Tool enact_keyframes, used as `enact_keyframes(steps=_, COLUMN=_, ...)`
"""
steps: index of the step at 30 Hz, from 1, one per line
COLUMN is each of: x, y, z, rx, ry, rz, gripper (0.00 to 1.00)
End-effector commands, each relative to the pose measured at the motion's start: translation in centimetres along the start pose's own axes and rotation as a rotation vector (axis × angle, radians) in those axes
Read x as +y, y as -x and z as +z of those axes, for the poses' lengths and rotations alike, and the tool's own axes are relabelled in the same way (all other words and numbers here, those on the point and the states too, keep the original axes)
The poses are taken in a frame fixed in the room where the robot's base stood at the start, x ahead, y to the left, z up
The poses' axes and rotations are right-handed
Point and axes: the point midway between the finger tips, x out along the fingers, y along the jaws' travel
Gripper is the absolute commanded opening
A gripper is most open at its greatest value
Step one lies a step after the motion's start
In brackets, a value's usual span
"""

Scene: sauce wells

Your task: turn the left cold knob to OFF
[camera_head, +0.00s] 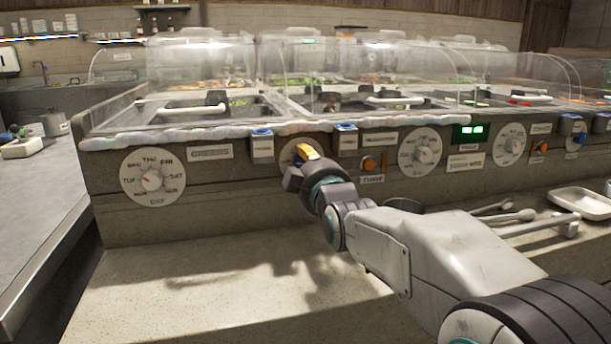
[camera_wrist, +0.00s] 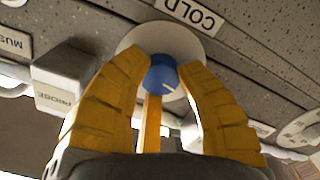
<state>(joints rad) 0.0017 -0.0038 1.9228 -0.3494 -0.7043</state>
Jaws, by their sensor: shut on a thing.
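The blue cold knob (camera_wrist: 159,76) shows in the wrist view on a round pale plate (camera_wrist: 146,36), beside an upside-down COLD label (camera_wrist: 192,13). A short white mark shows on the knob's face, toward its lower right in that view. My gripper (camera_wrist: 164,70) has its yellow fingers shut around the knob, one on each side. In the head view my gripper (camera_head: 305,153) is at the panel front and hides the knob; only part of the pale plate (camera_head: 288,155) shows. No OFF marking can be read.
A day dial (camera_head: 152,178) is at the panel's left. A small box marked PROBE (camera_wrist: 65,85) sits close beside my fingers. An orange knob (camera_head: 369,165) and a white dial (camera_head: 421,152) are to the right. The counter (camera_head: 190,290) below is mostly clear; a tray (camera_head: 583,204) stands far right.

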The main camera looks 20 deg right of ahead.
Motion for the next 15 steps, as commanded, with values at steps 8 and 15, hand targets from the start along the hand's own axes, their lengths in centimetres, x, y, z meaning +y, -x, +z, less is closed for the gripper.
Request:
enact_keyframes(steps=8, x=-0.38, y=-0.07, z=0.58, rx=-0.005, ry=0.175, rz=-0.003, gripper=0.0)
enact_keyframes(steps=15, x=-0.26, y=-0.09, z=0.47, rx=-0.007, ry=0.258, rz=-0.004, gripper=0.01)
